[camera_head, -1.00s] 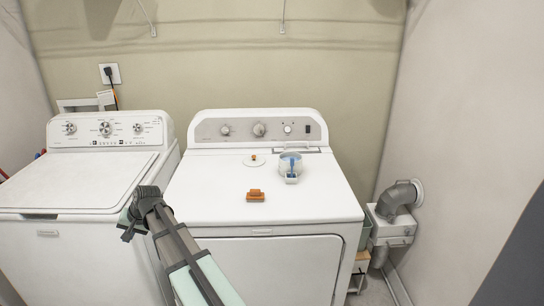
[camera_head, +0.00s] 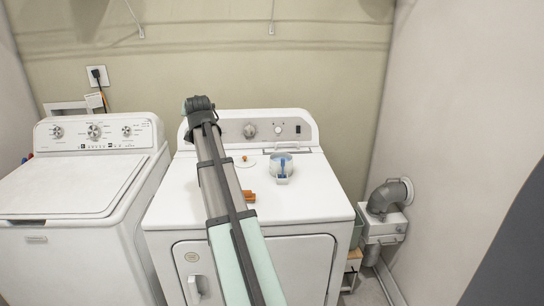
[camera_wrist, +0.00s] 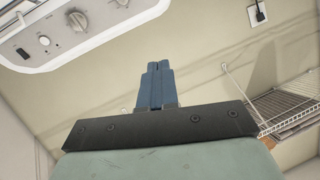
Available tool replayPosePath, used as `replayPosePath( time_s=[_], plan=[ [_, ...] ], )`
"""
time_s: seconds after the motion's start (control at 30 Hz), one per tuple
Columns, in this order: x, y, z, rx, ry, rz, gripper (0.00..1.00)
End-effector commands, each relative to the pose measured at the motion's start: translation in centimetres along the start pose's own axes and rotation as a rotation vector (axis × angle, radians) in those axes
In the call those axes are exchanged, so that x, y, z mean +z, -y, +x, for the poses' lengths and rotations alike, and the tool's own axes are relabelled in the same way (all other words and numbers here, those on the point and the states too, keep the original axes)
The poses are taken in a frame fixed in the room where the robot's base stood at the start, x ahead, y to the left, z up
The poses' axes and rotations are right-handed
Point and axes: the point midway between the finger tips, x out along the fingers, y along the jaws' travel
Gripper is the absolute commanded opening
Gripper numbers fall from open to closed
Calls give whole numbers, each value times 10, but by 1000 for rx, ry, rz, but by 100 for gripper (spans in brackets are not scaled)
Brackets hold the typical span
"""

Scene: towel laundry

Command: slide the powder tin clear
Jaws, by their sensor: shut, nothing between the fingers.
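The powder tin (camera_head: 281,166) is a round whitish container with blue inside or on it, standing on the right half of the dryer top (camera_head: 315,195). A small white piece shows at its front. A flat white lid with an orange knob (camera_head: 246,161) lies to its left. My gripper shows in the wrist view (camera_wrist: 158,68) with its blue fingers together and nothing between them. In the head view my arm reaches over the left part of the dryer, its end near the control panel, left of the tin and apart from it. The fingers cannot be made out there.
An orange-brown block (camera_head: 249,196), partly behind my arm, lies in front of the lid. The control panel (camera_head: 290,128) rises behind the tin. A washer (camera_head: 75,185) stands at left. The dryer top is clear right of the tin. A wire shelf (camera_wrist: 285,108) shows in the wrist view.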

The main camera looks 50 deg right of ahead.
Motion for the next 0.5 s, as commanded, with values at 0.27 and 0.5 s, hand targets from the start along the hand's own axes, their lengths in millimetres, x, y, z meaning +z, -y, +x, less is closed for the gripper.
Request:
replayPosePath(
  time_s=[0.27,0.5],
  plan=[
    [73,-156,-13,193,254,-63,0],
    [134,-252,-43,281,473,-82,0]
  ],
)
